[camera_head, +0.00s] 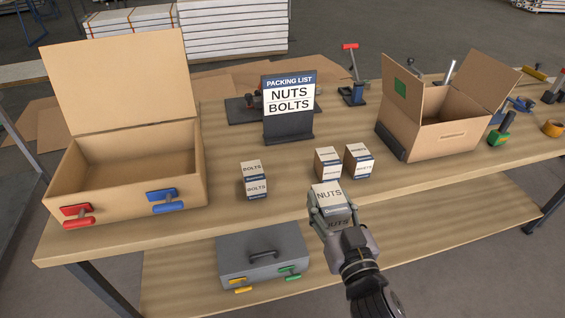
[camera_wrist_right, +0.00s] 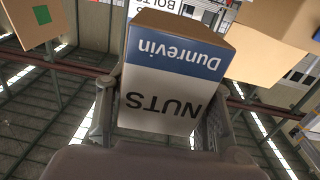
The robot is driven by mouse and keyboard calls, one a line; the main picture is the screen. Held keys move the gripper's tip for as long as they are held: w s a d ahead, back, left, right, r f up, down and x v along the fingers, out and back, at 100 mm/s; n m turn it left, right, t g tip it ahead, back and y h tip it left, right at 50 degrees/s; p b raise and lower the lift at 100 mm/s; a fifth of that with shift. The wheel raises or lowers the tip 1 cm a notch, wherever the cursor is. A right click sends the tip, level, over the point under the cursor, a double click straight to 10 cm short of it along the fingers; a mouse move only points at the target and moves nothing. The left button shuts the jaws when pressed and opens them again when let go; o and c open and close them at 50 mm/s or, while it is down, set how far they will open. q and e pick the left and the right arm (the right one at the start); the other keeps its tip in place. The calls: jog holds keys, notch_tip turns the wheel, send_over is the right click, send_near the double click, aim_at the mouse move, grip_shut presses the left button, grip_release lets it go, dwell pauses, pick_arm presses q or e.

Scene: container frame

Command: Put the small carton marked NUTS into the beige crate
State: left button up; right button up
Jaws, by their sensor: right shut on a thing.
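The small carton marked NUTS (camera_head: 328,194) is held in my right gripper (camera_head: 332,208), in front of the table's front edge. In the right wrist view the carton (camera_wrist_right: 165,95) sits between the two fingers, its NUTS label and blue Dunrevin band facing the camera upside down. The beige crate (camera_head: 178,190) stands at the left end of the table. Its lid (camera_head: 118,80) is up and its inside looks empty. A red latch (camera_head: 76,214) and a blue latch (camera_head: 164,201) are on its front. My left gripper does not show.
Two more small cartons (camera_head: 328,163) (camera_head: 358,161) stand mid-table. A packing-list sign (camera_head: 289,108) stands behind. An open cardboard box (camera_head: 440,138) is at right. A grey case (camera_head: 262,248) lies on the lower shelf.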

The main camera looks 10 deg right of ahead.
jog(key=w+a+r, duration=0.2)
jog(key=w+r, duration=0.6)
jog(key=w, duration=0.6)
jog(key=shift+r+y, duration=0.15)
jog(key=shift+y, duration=0.15)
jog(key=shift+s, duration=0.1)
jog(key=shift+f+b, duration=1.45)
jog(key=shift+f, duration=8.35)
jog(key=shift+f, duration=0.2)
jog(key=o, duration=1.4)
